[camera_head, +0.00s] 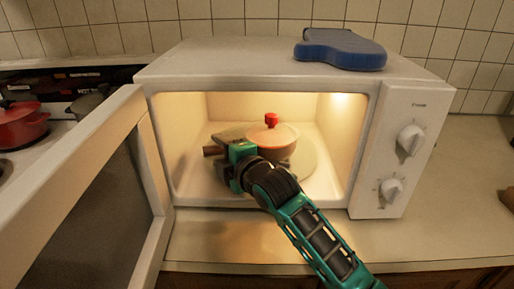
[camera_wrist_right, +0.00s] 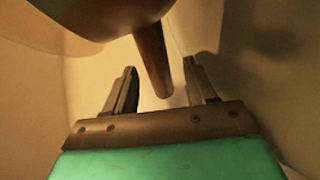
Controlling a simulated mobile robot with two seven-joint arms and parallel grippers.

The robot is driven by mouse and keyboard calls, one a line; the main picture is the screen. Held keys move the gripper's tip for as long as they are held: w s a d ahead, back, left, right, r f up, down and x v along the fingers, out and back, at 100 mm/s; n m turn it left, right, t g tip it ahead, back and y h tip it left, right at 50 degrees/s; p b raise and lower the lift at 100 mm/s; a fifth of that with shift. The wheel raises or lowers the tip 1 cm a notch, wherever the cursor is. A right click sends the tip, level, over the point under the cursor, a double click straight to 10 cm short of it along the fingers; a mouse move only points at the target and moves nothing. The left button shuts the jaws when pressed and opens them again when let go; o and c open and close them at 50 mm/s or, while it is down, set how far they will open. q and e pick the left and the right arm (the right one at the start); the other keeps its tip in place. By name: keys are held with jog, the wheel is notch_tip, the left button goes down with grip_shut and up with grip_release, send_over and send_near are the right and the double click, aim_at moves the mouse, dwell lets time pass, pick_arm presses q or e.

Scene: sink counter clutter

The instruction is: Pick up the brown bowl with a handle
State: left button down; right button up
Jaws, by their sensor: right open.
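A tan-brown lidded bowl (camera_head: 272,141) with a red knob sits on the round plate inside the lit, open microwave. A brown handle end (camera_head: 212,150) shows left of it; the head view does not show clearly where it joins. My right gripper (camera_head: 230,146) reaches into the microwave, just left of the bowl, and hides part of this area. In the right wrist view, the brown handle (camera_wrist_right: 152,55) comes down from a rounded bowl (camera_wrist_right: 75,18) at top left. It lies between my two open fingers (camera_wrist_right: 160,75), with gaps showing on both sides. My left gripper is out of view.
The microwave (camera_head: 270,80) has its door (camera_head: 100,190) swung open to the left. Its side walls and ceiling bound the space around my arm. A blue object (camera_head: 340,50) lies on top. A red pot (camera_head: 22,125) stands at far left. The counter (camera_head: 240,235) in front is clear.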

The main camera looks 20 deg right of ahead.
grip_shut()
dwell(0.5)
jog(key=shift+r, duration=0.1)
